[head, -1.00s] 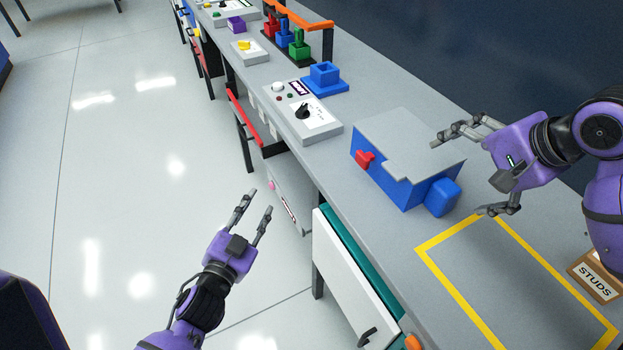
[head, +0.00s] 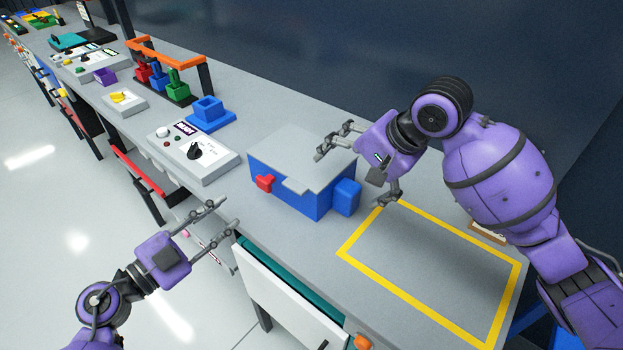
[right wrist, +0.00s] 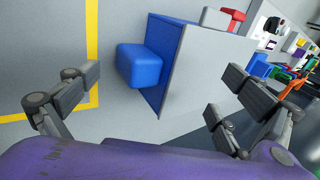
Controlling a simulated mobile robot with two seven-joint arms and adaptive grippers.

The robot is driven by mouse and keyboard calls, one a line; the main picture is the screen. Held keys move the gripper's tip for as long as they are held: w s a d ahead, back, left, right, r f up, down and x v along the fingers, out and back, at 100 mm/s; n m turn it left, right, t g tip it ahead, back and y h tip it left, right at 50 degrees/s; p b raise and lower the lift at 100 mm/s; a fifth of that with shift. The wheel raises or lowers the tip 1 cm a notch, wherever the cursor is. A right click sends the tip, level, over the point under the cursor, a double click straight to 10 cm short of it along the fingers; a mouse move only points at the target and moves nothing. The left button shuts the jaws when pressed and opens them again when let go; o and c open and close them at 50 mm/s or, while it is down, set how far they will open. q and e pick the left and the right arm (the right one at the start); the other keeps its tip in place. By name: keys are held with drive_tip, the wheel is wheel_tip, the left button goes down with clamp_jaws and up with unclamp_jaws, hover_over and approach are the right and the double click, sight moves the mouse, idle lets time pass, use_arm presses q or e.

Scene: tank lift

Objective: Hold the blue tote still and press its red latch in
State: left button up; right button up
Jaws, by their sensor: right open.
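The blue tote (head: 288,196) with a grey lid (head: 300,160) stands on the bench. Its red latch (head: 265,183) sticks out of its left front side. A blue block-like handle (head: 346,197) is on its right end. In the right wrist view the handle (right wrist: 138,65) lies between the spread fingers, and the latch (right wrist: 222,18) is at the far top. My right gripper (head: 362,170) is open beside and above the handle end; contact cannot be told. My left gripper (head: 226,232) is open and empty, off the bench's front edge, left of the tote.
A yellow-taped rectangle (head: 395,290) on the bench right of the tote is empty. A grey control box with a black knob (head: 195,150) and a blue socket block (head: 209,113) stand left of the tote. A white drawer front (head: 275,295) is below the bench edge.

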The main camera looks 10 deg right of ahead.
sight(337, 187)
drive_tip(key=shift+x, duration=2.65)
